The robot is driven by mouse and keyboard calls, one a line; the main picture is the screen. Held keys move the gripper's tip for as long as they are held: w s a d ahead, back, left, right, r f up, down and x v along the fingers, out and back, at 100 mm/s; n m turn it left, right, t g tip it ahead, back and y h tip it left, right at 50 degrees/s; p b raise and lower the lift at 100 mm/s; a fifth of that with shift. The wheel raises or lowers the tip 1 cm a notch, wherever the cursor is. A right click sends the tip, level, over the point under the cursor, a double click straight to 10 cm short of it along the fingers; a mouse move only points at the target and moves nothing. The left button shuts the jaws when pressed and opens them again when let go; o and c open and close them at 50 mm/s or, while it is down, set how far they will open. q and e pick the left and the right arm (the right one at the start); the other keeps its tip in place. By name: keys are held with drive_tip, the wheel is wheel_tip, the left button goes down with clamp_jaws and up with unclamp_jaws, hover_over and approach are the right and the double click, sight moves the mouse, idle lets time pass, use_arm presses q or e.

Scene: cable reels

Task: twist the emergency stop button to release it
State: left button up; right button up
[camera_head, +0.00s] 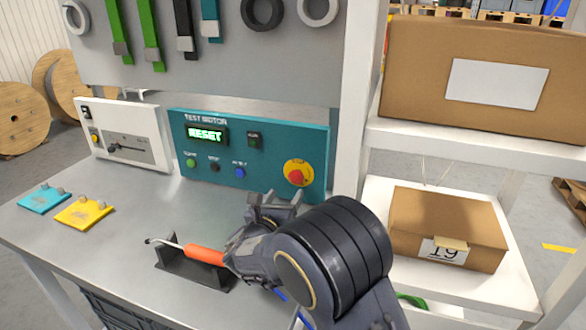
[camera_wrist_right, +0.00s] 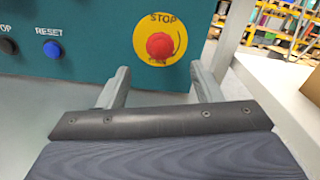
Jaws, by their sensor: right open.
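The emergency stop button (camera_head: 296,176) is a red knob on a yellow disc, at the lower right of the teal test motor panel (camera_head: 262,172). In the right wrist view the red button (camera_wrist_right: 160,45) sits under the word STOP, just beyond the fingertips and between them. My right gripper (camera_head: 282,198) is in front of the panel, below and left of the button. In the right wrist view its two fingers (camera_wrist_right: 161,76) are spread apart with nothing between them. The panel display (camera_head: 206,134) reads RESET. My left gripper does not show.
An orange-handled tool (camera_head: 204,254) lies on a dark holder (camera_head: 190,274) beside my right gripper. Blue (camera_head: 44,198) and yellow (camera_head: 84,211) plates lie on the left of the table. A white shelf with cardboard boxes (camera_head: 447,228) stands close on the right.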

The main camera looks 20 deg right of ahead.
sight(294, 179)
drive_tip(key=p+x, duration=0.1)
drive_tip(key=x, duration=0.7)
drive_tip(key=c, duration=1)
drive_tip(key=shift+f+m+b, duration=0.15)
drive_tip(key=shift+m+b, duration=0.35)
drive_tip(key=shift+b, duration=0.3)
drive_tip(key=m+b, duration=0.5)
drive_tip(key=b, duration=0.3)
drive_tip(key=shift+m+b, duration=1.1)
drive_tip(key=shift+b, duration=0.2)
